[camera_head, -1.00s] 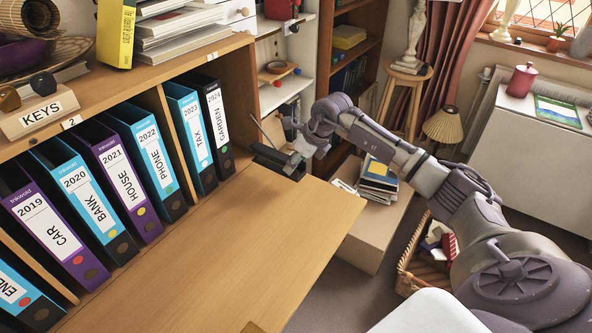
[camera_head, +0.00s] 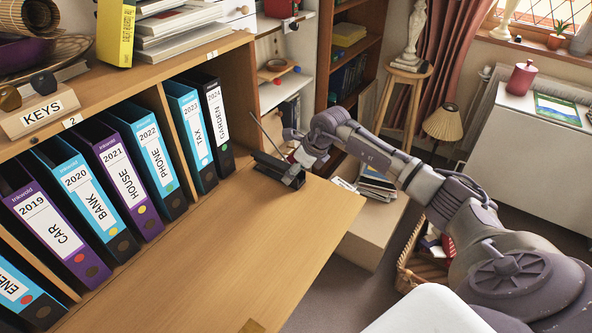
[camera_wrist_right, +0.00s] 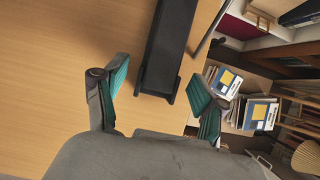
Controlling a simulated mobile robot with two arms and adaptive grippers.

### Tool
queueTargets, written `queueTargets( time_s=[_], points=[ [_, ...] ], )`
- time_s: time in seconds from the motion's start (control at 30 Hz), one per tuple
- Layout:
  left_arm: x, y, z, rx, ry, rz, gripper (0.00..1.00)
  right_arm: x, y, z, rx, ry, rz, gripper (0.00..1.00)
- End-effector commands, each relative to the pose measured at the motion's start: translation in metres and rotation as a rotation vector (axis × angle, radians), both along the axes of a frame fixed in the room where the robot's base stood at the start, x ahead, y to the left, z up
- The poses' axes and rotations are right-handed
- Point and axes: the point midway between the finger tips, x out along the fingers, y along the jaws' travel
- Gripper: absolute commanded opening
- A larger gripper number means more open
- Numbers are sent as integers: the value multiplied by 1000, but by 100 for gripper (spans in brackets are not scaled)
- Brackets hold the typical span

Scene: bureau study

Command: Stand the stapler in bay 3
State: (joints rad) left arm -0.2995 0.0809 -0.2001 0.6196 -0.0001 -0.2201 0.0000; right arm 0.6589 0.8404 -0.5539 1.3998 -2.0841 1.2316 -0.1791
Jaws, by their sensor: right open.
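The stapler (camera_head: 270,163) is a long dark thing at the far end of the wooden desk surface, just right of the binders. In the right wrist view the dark stapler (camera_wrist_right: 172,45) reaches in from the top, its near end ahead of and between my fingers. My right gripper (camera_head: 293,172) is at its right end in the head view. Its teal-padded fingers (camera_wrist_right: 158,80) are spread apart and look clear of the stapler. The right-hand bay holds the TAX (camera_head: 193,135) and GARDEN (camera_head: 217,125) binders. My left gripper is not in view.
A gap lies between the GARDEN binder and the wooden side panel (camera_head: 240,95). A thin dark rod (camera_head: 266,134) slants up by the stapler.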

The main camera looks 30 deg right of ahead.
Motion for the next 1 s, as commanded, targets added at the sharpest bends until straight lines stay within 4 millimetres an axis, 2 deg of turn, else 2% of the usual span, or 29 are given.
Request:
queueTargets(
  time_s=[0.1,0.23,0.6,0.7,0.83,1.0],
  points=[
    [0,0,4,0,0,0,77,0,0,5,0,0,0,70],
    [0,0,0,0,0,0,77,-5,-4,16,-3,-5,1,70],
    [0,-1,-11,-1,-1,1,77,-38,-17,85,-3,-4,0,70],
    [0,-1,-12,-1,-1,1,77,-44,-19,97,-3,-2,0,70],
    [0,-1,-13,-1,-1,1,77,-48,-20,107,0,-1,0,70],
    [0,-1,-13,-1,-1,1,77,-50,-21,110,0,0,0,70]
  ],
)
